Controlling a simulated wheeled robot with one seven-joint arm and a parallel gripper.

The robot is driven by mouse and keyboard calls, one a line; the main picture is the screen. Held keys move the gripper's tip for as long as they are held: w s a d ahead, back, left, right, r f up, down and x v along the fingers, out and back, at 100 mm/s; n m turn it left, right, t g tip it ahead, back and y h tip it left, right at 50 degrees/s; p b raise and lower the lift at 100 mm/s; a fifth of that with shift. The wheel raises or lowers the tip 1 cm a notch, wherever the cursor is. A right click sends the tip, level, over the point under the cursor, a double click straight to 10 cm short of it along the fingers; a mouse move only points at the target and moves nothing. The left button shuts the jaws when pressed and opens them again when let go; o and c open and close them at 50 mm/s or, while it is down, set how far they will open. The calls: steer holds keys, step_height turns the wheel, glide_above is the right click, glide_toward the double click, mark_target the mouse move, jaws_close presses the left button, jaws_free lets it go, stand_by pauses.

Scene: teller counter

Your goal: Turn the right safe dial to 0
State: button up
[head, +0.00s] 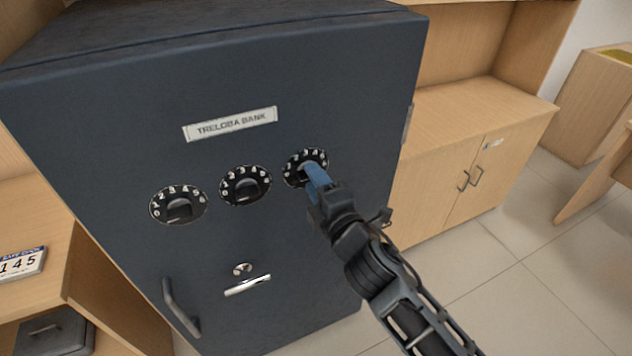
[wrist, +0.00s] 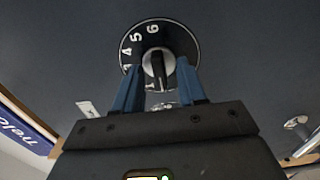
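The right safe dial (head: 291,169) is a black disc with white numerals on the dark safe door (head: 90,130), partly hidden behind my gripper in the head view. The wrist view shows its numbered ring (wrist: 180,38) and the dark bar of its knob (wrist: 158,70). My gripper (wrist: 158,66) has its two blue fingers on either side of the knob, with gaps between them and the bar. It also shows in the head view (head: 310,170), with its fingertips at the dial. I cannot tell which number the dial is set to.
The middle dial (head: 245,186) and left dial (head: 179,204) are to the left. Below are a small keyhole knob (head: 242,269), a silver bar (head: 247,285) and a door handle (head: 180,307). A code card (head: 22,263) reading 145 stands at left. A wooden cabinet (head: 450,165) is at right.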

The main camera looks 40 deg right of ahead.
steer(key=b+v, duration=0.3)
steer(key=v, duration=0.4)
steer(key=shift+s, duration=0.35)
steer(key=shift+a, duration=0.1)
steer(key=s+a+f+m+g+y, duration=0.1)
steer(key=s+a+f+m+y, duration=0.25)
steer(key=s, duration=0.55)
steer(key=s+a+r+m+y, duration=0.1)
steer(key=s+m, duration=0.4)
steer(key=s, duration=0.5)
steer(key=s+a+r+m+g+y, duration=0.1)
steer(key=s+a+r+m, duration=0.2)
steer(key=s+m, duration=0.3)
steer(key=s+a, duration=0.1)
steer(key=s, duration=0.2)
steer(key=shift+s+a, duration=0.35)
